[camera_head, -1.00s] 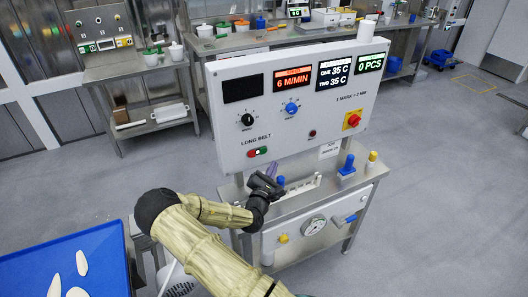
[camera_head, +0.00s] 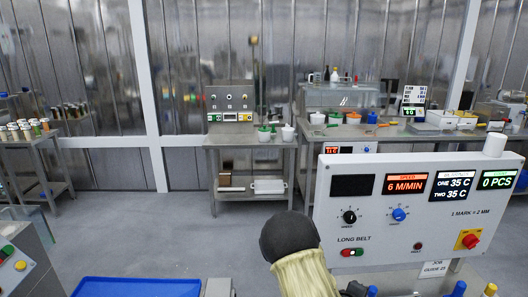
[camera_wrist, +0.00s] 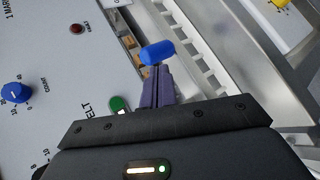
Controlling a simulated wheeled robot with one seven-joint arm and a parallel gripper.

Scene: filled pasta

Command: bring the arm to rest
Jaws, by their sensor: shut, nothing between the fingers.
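My gripper (camera_wrist: 156,92) shows in the wrist view as two slim purple fingers, closed together and empty. A blue rounded knob (camera_wrist: 157,52) shows just past the fingertips; I cannot tell whether they touch it. In the head view my arm enters at the bottom, right of the middle, with a black joint and a tan sleeve. The gripper's fingers cannot be made out there, at the lower edge. The control panel (camera_head: 395,225) stands beside and behind the arm.
In the wrist view the panel face with a green button (camera_wrist: 118,104) and a red button (camera_wrist: 77,28) lies left of the fingers. A pale slotted rail (camera_wrist: 200,62) runs on their right. A blue tray (camera_head: 135,287) is at lower left; open floor lies behind it.

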